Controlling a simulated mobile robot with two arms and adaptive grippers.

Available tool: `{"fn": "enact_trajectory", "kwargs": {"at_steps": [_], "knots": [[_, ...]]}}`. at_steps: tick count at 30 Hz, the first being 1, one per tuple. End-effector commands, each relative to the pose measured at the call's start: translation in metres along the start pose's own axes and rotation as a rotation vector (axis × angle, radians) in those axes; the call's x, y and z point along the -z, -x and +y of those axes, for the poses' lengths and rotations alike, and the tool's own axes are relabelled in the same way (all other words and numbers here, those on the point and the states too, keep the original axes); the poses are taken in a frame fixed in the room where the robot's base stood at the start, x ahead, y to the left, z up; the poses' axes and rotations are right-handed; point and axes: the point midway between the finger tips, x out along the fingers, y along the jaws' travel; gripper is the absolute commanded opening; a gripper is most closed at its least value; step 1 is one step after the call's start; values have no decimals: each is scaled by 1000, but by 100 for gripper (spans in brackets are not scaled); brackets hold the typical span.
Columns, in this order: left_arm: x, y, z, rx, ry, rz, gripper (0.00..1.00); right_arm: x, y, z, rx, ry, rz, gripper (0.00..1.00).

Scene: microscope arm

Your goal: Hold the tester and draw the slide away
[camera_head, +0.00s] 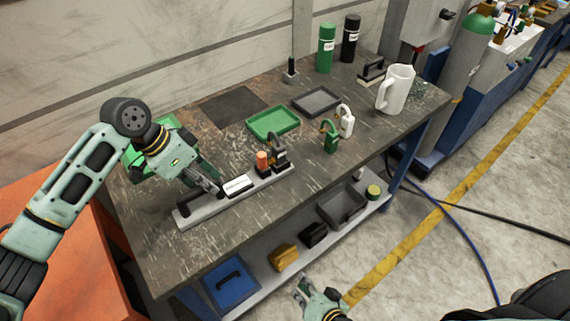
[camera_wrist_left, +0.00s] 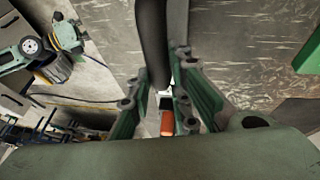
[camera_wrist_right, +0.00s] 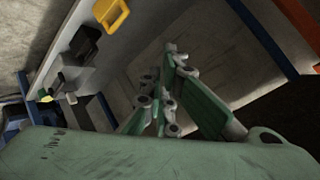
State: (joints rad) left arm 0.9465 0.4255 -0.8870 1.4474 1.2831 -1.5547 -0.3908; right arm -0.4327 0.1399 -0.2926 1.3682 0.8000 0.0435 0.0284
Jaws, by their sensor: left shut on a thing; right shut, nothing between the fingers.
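The tester is a long grey rail (camera_head: 215,212) on the near part of the table. It carries a white block (camera_head: 238,185), an orange-topped cylinder (camera_head: 262,161) and a dark upright part (camera_head: 278,150). I cannot tell which part is the slide. My left gripper (camera_head: 216,190) is shut at the rail's left end, on a black handle (camera_wrist_left: 153,45) that shows between its fingers in the left wrist view. The orange cylinder (camera_wrist_left: 167,122) also shows there. My right gripper (camera_head: 300,290) is shut and empty, low in front of the table and apart from the tester.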

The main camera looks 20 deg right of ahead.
Motion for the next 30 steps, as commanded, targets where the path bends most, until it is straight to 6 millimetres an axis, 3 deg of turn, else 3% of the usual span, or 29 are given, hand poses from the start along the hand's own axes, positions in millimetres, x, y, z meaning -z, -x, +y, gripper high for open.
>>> {"fn": "enact_trajectory", "kwargs": {"at_steps": [1, 6, 12, 15, 18, 22, 30], "knots": [[1, 1, 0, 0, -1, 2, 0, 23, 5, -26, 49, -71, 53, 0], [1, 1, 0, 0, -1, 2, 0, 93, 31, -99, 201, -333, 198, 0], [1, 1, 0, 0, -1, 2, 0, 163, 74, -159, 356, -616, 306, 0], [1, 1, 0, 0, -1, 3, 0, 216, 90, -165, 417, -718, 407, 0], [1, 1, 0, 1, -1, 3, 0, 247, 104, -169, 461, -782, 462, 0], [1, 1, 0, 1, -1, 4, 0, 264, 112, -171, 487, -818, 494, 0], [2, 1, 0, 1, -1, 4, 0, 266, 113, -170, 489, -820, 497, 0]]}}
